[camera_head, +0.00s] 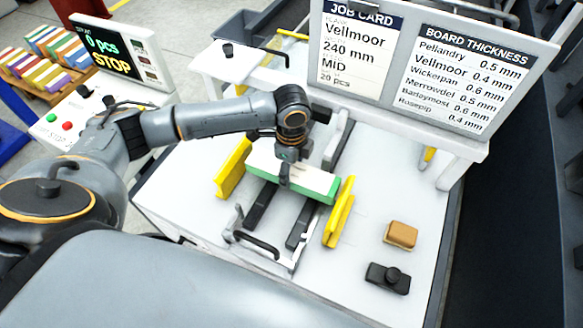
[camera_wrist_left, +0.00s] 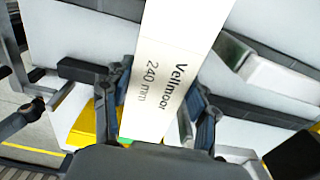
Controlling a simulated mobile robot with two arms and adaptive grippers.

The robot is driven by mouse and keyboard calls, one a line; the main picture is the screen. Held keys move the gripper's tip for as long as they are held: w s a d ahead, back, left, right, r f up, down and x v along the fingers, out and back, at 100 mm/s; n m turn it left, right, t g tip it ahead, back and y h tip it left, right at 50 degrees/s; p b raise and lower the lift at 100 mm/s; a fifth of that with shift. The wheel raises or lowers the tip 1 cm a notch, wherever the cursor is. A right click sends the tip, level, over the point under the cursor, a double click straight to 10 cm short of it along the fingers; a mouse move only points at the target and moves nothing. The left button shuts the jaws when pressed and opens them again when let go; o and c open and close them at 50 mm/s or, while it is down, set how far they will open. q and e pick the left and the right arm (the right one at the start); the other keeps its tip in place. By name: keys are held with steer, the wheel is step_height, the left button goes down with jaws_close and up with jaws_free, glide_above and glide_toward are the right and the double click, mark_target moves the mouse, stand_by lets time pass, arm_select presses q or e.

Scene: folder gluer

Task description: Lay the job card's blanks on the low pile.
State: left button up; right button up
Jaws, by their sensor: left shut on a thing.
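My left gripper (camera_head: 284,182) is shut on a white bundle of blanks with a green side (camera_head: 314,181), between two yellow guides. In the left wrist view the bundle (camera_wrist_left: 172,50) reads "Vellmoor 240 mm" and runs between the fingers (camera_wrist_left: 158,112). I cannot tell whether it rests on anything; a low pile beneath it cannot be made out. The job card (camera_head: 355,55) reads Vellmoor, 240 mm, MID, 20 pcs. My right gripper is not in view.
The yellow guides (camera_head: 232,167) (camera_head: 339,214) flank dark rails (camera_head: 262,205). A brown-topped block (camera_head: 401,235) and a black knobbed device (camera_head: 388,278) lie at the right. The display (camera_head: 108,52) reads 0 pcs, STOP. Colourful stacks (camera_head: 45,52) stand far left. The board thickness chart (camera_head: 470,80) lists Vellmoor 0.4 mm.

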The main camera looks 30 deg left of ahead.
arm_select(q)
steer(key=shift+f, duration=0.55)
steer(key=o, duration=1.6)
steer(key=shift+o, duration=0.2)
step_height(320, 180, up, 12)
steer(key=shift+d, duration=0.1)
